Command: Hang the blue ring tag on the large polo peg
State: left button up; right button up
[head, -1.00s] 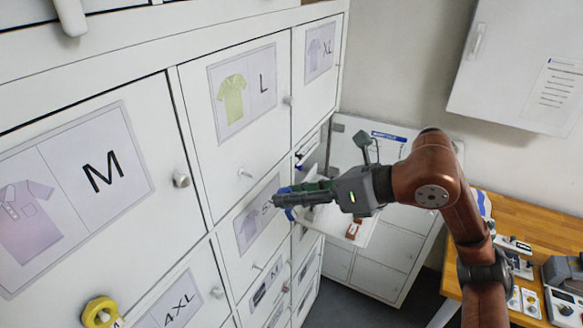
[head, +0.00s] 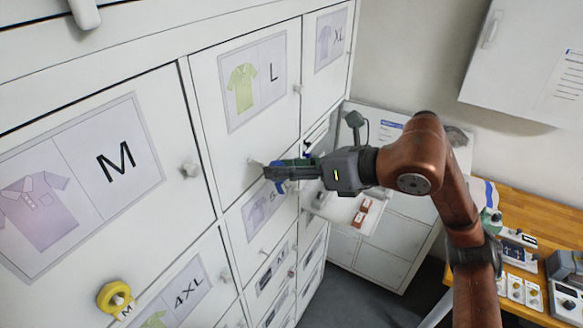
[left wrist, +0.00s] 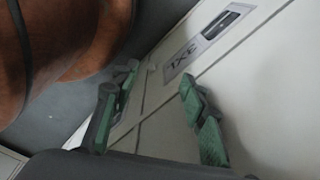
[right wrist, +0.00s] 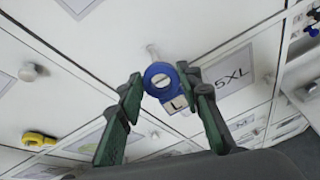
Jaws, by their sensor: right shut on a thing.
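The blue ring tag (head: 279,187), with an "L" label (right wrist: 177,104), is held in my right gripper (head: 270,172). The ring (right wrist: 160,67) sits between the two fingertips in the right wrist view. The large polo door (head: 222,150) shows a green polo and "L". Its white peg (head: 254,165) sticks out just left of the fingertips and also shows behind the ring in the right wrist view (right wrist: 151,50). The ring looks close in front of the peg; I cannot tell whether the peg tip is inside it. My left gripper (left wrist: 155,95) is open and empty beside lower doors.
A yellow ring tag (head: 113,297) hangs on a peg at lower left. The M door (head: 80,180) with its knob (head: 190,170) is to the left, the XL door (head: 327,70) to the right. A wooden bench (head: 520,225) with devices stands at right.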

aim_at(271, 163)
jog(key=shift+w+a, duration=0.6)
jog(key=shift+a, duration=0.25)
jog(key=shift+w+a+f+p, duration=0.1)
jog(key=shift+w+a+p, duration=0.5)
jog(key=shift+a, duration=0.15)
jog(key=shift+w+a+f+b, duration=0.3)
jog(key=shift+a+b, duration=0.1)
jog(key=shift+a, duration=0.1)
jog(key=o, duration=0.9)
